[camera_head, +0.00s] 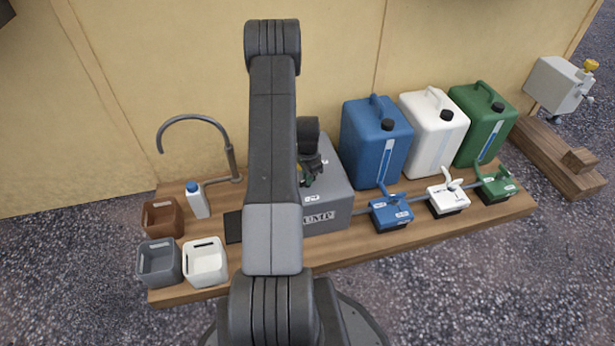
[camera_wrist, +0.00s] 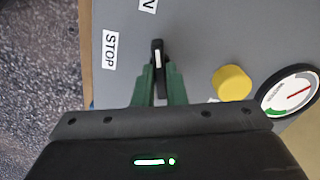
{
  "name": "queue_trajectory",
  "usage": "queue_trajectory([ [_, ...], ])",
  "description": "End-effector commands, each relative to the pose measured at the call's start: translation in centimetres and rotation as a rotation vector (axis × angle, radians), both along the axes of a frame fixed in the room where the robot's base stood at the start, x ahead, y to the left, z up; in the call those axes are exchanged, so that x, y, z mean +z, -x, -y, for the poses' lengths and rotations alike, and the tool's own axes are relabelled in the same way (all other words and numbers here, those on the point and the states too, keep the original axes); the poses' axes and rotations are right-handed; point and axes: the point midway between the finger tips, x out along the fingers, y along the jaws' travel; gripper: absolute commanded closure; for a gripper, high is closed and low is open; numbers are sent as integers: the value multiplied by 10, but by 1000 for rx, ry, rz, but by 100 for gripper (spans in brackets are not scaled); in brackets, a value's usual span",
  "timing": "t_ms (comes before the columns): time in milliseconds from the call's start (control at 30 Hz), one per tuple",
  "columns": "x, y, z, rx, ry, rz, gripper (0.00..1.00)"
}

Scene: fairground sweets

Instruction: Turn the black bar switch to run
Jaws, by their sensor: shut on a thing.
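The black bar switch (camera_wrist: 157,50) is on the grey panel (camera_wrist: 195,35) in the wrist view. A white line on the bar points up the picture, toward a partly cut-off label ending in N (camera_wrist: 148,5). The STOP label (camera_wrist: 109,50) lies to the left of the bar. My gripper (camera_wrist: 158,70) has its green fingers shut on the bar, one on each side. In the head view my gripper (camera_head: 309,178) is at the top of the grey box (camera_head: 330,195); my arm hides part of the box, and the switch cannot be made out there.
A yellow knob (camera_wrist: 231,83) and a round gauge (camera_wrist: 290,95) are right of the switch. Blue (camera_head: 372,145), white (camera_head: 433,135) and green (camera_head: 483,125) canisters stand right of the box. A curved spout (camera_head: 195,118) and small open containers (camera_head: 160,262) are left.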

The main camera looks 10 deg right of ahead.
Motion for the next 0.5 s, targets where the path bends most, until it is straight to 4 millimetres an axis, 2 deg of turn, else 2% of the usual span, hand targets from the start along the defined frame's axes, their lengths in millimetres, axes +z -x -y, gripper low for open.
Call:
queue_trajectory([
  [67,0,0,0,-2,0,1,100],
  [100,0,0,0,-2,0,1,87],
  [200,0,0,0,-1,0,1,68],
  [500,1,0,0,0,0,1,67],
])
